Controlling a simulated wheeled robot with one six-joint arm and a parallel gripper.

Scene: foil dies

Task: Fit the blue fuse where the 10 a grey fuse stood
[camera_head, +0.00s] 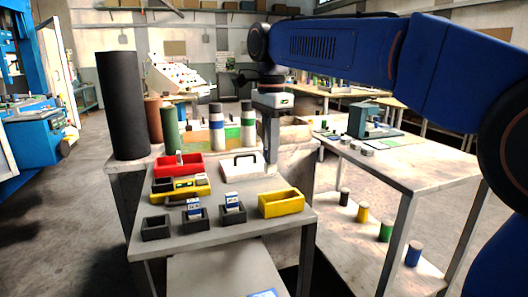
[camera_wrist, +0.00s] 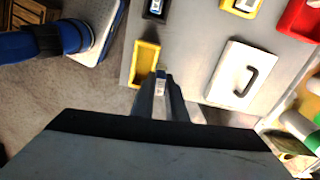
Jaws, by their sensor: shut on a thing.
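My gripper (camera_wrist: 161,88) is shut on a small pale, grey-looking piece (camera_wrist: 161,76), too small to identify surely as a fuse. It hangs by the edge of the yellow bin (camera_wrist: 146,64), which also shows in the head view (camera_head: 281,204). In the head view two blue-and-white fuses stand upright in dark holders, one in the middle holder (camera_head: 195,222) and one in the right holder (camera_head: 233,215). The left dark holder (camera_head: 156,230) looks empty. A yellow tray (camera_head: 183,194) behind them carries dark and pale small pieces. Fuse ratings are not readable.
A red bin (camera_head: 178,166) and a white plate with a dark handle (camera_head: 240,167) sit behind the holders. Coloured cylinders and a tall black cylinder (camera_head: 122,105) stand at the back. A lower shelf with several small cylinders is at right. Grey tabletop is bare in front.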

